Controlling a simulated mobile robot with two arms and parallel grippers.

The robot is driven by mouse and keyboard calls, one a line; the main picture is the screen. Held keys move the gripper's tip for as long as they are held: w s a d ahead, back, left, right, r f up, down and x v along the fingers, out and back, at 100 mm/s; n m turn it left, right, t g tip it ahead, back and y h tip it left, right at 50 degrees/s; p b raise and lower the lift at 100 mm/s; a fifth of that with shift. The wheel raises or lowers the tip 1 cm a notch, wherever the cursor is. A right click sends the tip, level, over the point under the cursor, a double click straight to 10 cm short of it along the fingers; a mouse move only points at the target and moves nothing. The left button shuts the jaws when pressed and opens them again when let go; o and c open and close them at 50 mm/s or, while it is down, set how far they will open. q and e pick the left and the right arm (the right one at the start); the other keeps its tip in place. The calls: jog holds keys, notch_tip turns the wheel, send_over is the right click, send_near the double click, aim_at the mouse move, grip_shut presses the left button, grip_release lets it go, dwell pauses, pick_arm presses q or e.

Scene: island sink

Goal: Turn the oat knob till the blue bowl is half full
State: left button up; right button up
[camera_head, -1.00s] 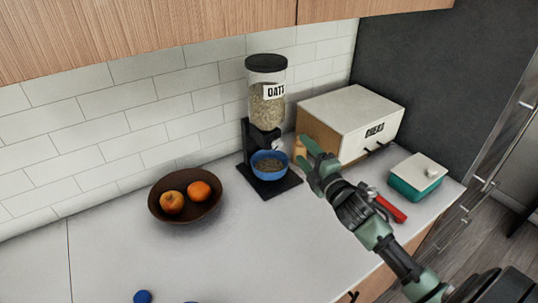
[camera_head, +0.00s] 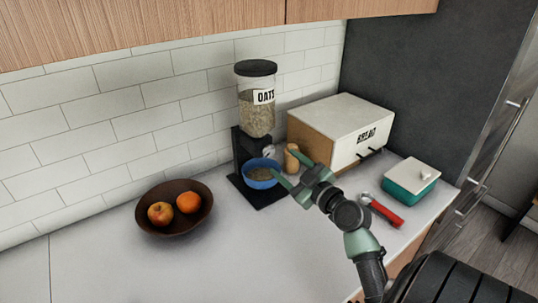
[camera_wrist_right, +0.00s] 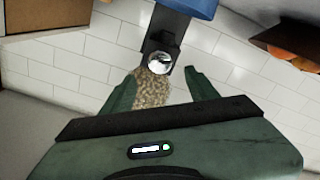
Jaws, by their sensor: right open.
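The oat dispenser (camera_head: 256,110) stands against the tiled wall, with oats in its clear container and a black lid. Its silver knob (camera_head: 268,152) is low on the front and shows larger in the right wrist view (camera_wrist_right: 160,62). The blue bowl (camera_head: 263,182) sits on the dispenser's base under the spout with some oats in it. The exact fill level is hard to tell. My right gripper (camera_head: 285,168) is open and empty, in front of the dispenser and right of the bowl. In the wrist view the knob lies beyond the fingers, apart from them. My left gripper is out of view.
A brown bowl (camera_head: 150,226) with an apple and an orange stands on the left. A bread box (camera_head: 345,125), a wooden shaker (camera_head: 292,158), a red-handled tool (camera_head: 386,214) and a teal container (camera_head: 410,185) are on the right. The front counter is clear.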

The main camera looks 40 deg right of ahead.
aim_at(270, 152)
jog(key=w, duration=0.2)
jog(key=w+p, duration=0.1)
jog(key=w, duration=0.1)
jog(key=w+p, duration=0.1)
jog(key=w, duration=0.1)
jog(key=shift+w+d, duration=0.25)
jog(key=shift+d, duration=0.1)
jog(key=shift+c, duration=0.3)
grip_shut()
jog(key=shift+f+m, duration=0.1)
jog(key=shift+m, duration=0.2)
